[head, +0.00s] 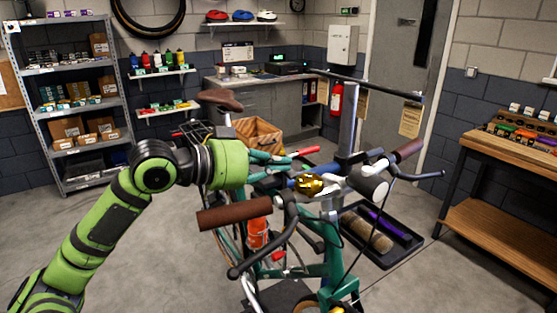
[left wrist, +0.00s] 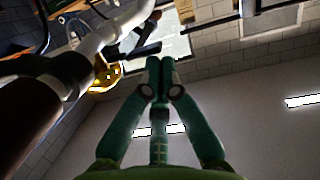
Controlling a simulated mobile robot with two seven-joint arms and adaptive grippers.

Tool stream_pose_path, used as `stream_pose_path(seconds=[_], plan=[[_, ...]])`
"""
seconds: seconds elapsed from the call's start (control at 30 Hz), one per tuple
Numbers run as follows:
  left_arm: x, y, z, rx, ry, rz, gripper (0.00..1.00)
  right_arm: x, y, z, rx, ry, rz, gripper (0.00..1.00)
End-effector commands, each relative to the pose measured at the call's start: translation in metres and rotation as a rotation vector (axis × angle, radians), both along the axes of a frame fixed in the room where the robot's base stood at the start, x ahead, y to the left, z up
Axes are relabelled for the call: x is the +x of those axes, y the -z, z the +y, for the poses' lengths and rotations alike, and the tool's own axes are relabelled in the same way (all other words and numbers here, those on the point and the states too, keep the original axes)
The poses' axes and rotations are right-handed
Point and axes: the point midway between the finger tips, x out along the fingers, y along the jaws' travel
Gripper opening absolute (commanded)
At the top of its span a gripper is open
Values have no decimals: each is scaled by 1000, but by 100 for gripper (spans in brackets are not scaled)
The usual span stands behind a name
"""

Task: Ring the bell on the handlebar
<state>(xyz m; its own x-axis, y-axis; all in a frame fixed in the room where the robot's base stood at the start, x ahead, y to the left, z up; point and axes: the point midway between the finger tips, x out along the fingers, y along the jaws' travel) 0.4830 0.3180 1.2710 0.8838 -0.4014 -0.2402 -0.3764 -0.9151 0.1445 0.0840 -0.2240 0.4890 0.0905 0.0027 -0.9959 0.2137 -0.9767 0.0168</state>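The gold bell (head: 308,184) sits on the handlebar (head: 335,187) of the teal bike, near the middle of the head view. In the left wrist view the bell (left wrist: 107,76) shows at upper left, partly behind the brown grip and bar. My left gripper (head: 284,170) reaches in from the left above the handlebar, with its fingers just left of the bell and pointing toward it. In the left wrist view its two fingertips (left wrist: 160,68) are together with nothing seen between them. The bell looks apart from the fingertips. My right gripper is in neither view.
A brown grip (head: 234,213) lies below my left gripper, and another grip (head: 408,150) is at the right. The repair stand post (head: 347,120) rises behind the handlebar. A wooden bench (head: 505,215) stands far right.

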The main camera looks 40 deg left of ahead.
Motion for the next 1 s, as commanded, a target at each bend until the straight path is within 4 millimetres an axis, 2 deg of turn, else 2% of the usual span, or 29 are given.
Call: stream_pose_path(seconds=[1.0], plan=[[2,16,5,-278,0,117,0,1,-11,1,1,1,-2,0]])
